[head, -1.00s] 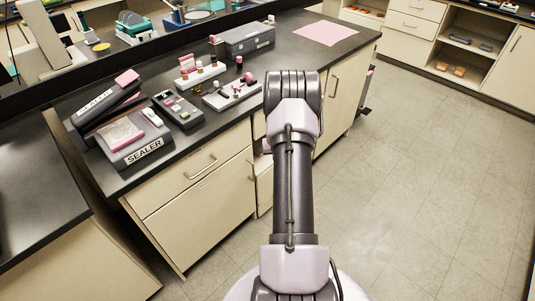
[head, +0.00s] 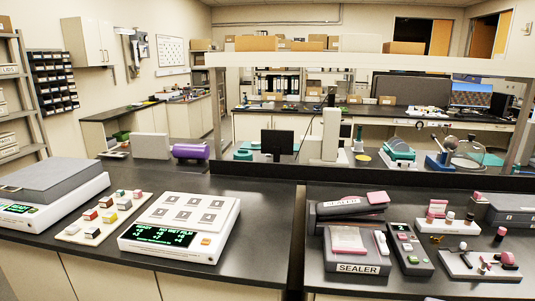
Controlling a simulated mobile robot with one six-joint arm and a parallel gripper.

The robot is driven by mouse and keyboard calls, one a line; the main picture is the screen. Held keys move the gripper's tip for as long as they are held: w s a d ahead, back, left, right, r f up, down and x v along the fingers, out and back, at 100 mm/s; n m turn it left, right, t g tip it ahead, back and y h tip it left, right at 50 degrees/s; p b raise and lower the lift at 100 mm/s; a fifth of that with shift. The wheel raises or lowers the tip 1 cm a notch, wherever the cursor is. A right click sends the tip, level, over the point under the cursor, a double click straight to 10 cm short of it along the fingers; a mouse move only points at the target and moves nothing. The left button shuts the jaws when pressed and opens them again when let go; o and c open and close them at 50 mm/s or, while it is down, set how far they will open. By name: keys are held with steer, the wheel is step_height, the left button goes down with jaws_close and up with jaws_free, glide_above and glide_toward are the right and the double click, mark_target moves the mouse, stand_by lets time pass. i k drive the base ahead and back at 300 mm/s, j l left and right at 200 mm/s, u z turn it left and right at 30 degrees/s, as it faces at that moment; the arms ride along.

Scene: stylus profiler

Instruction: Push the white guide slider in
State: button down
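The sealer (head: 357,262) is a dark grey box with a white SEALER label on its front. It stands near the front of the dark bench at the right. A pink and white pad (head: 347,239) lies on its top. A small white rounded part (head: 381,243) sits at the right side of its top; it looks like the white guide slider, but its travel is too small to tell. My gripper and arm are not in view.
Right of the sealer are a grey keypad unit (head: 410,250) and white trays with small bottles (head: 447,224). Behind the sealer is a dark unit with a pink block (head: 378,198). Left are a white display unit (head: 180,228) and a tray of small blocks (head: 103,217).

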mark_target(380, 239)
steer(key=i+l, duration=0.15)
steer(key=i, duration=0.25)
steer(key=i+l, duration=0.15)
steer(key=i, duration=0.25)
steer(key=i+l+u, duration=0.1)
steer(key=i, duration=0.35)
